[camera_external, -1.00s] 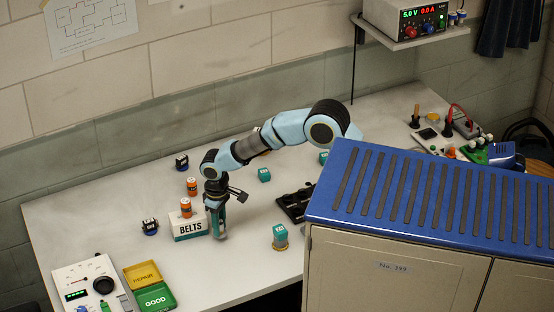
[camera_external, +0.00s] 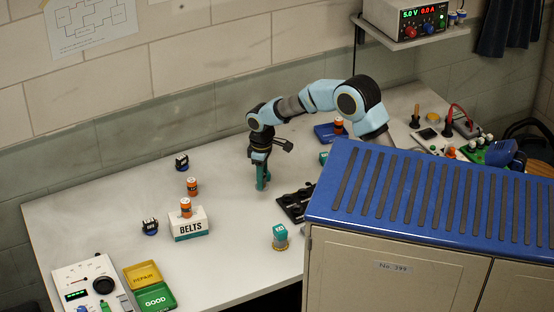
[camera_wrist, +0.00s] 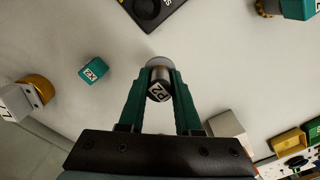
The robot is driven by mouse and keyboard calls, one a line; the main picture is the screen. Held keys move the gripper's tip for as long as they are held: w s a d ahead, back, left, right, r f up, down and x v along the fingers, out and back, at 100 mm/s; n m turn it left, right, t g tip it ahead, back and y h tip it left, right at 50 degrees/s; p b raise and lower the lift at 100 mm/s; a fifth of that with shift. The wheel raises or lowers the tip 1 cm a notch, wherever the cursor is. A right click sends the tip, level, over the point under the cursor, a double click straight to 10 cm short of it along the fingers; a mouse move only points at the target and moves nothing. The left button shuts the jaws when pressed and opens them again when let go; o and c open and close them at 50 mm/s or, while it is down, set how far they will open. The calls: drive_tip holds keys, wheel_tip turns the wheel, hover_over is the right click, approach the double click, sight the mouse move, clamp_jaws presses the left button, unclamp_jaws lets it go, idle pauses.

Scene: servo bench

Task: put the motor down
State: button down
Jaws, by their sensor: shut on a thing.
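In the external view my gripper (camera_external: 262,182) points down over the middle of the bench, right of the BELTS box and left of the dark plate. The motor is hard to make out there. I cannot tell whether it touches the bench.
A dark plate (camera_external: 296,204) with round parts lies to the right. A teal motor (camera_external: 280,238) stands nearer the front. A blue cabinet top (camera_external: 430,195) blocks the right front. Bench (camera_external: 225,175) left of my gripper is clear.

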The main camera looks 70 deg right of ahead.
drive_tip(key=s+d+r, duration=0.2)
drive_tip(key=s+d, duration=0.4)
drive_tip(key=d, duration=0.2)
drive_tip(key=s+d+r, duration=0.2)
drive_tip(key=s+d, duration=0.4)
drive_tip(key=d, duration=0.2)
wheel_tip(320, 180, down, 10)
drive_tip(key=shift+s+f+p, duration=0.1)
drive_tip(key=shift+s+p, duration=0.05)
drive_tip(key=shift+p, duration=0.9)
drive_tip(key=shift+f, duration=0.1)
drive_tip(key=c, duration=0.6)
unclamp_jaws()
